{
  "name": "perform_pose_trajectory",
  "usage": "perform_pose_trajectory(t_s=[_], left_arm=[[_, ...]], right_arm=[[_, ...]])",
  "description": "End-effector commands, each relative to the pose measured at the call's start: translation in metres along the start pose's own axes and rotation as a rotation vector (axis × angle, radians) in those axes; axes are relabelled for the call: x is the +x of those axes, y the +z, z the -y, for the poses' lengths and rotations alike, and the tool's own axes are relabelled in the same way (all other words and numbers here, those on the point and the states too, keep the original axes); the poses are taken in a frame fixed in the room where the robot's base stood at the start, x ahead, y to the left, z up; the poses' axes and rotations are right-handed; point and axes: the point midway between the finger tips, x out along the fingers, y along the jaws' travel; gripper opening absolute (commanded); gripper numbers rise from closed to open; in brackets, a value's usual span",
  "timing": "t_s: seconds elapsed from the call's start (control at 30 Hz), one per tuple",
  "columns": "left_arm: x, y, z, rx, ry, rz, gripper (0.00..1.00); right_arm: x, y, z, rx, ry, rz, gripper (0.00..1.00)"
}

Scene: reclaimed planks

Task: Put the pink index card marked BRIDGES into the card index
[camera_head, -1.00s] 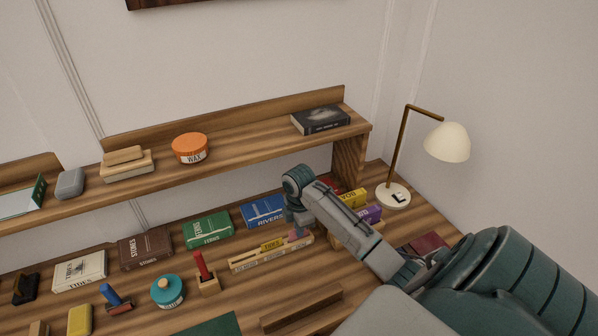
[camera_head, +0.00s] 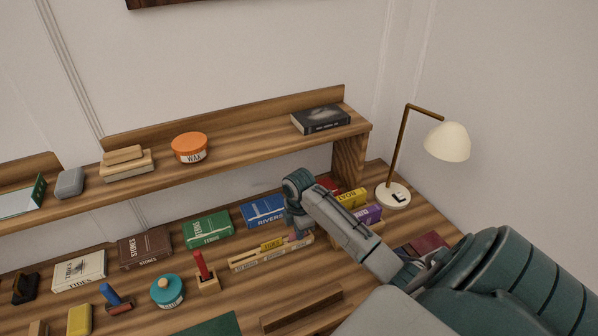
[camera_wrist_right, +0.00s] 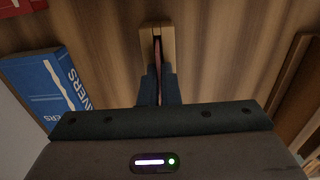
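The card index is a long, narrow light-wood tray (camera_head: 240,268) on the desk, with writing along its front and a yellow card (camera_head: 271,245) standing in it. My right gripper (camera_head: 297,234) is at the tray's right end, pointing down. It is shut on the pink card (camera_head: 295,239), which shows as a thin edge between the fingers (camera_wrist_right: 158,92) in the right wrist view. The card lines up with the slot of the tray (camera_wrist_right: 146,42). The marking on the card and how deep its lower edge sits are hidden. My left gripper is not in view.
The blue RIVERS book (camera_head: 262,210) and green FERNS book (camera_head: 208,229) lie behind the tray. A red-handled stamp (camera_head: 201,265) stands left of it. A wooden ledge (camera_head: 302,308) lies in front. The shelf (camera_head: 240,150) overhangs behind, and a lamp (camera_head: 393,194) stands at right.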

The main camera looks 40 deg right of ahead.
Motion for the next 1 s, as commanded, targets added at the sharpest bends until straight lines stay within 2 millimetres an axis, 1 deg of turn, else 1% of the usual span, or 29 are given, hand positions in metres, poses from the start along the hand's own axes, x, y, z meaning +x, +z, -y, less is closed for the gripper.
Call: perform_pose_trajectory(t_s=[0.03,0.1,0.37,0.47,0.57,0.9,0.93,1.0], left_arm=[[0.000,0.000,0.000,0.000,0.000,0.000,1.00],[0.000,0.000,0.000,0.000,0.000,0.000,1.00],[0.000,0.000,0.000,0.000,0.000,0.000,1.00],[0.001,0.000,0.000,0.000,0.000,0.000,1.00],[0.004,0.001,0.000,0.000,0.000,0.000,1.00],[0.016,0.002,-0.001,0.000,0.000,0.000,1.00],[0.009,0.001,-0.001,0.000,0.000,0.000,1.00],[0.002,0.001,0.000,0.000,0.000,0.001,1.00]], right_arm=[[0.000,0.000,0.000,0.000,0.000,0.000,0.13],[0.000,0.000,0.000,0.000,0.000,0.000,0.27],[-0.001,0.000,0.000,0.000,0.000,0.000,0.27],[-0.005,0.000,0.000,0.000,0.001,0.000,0.27],[-0.016,0.001,-0.001,0.000,0.004,0.001,0.27],[-0.083,0.001,-0.001,-0.001,0.004,0.002,0.27],[-0.092,0.000,-0.001,0.000,0.003,0.001,0.27],[-0.101,0.000,0.000,0.000,0.001,0.000,0.27]])
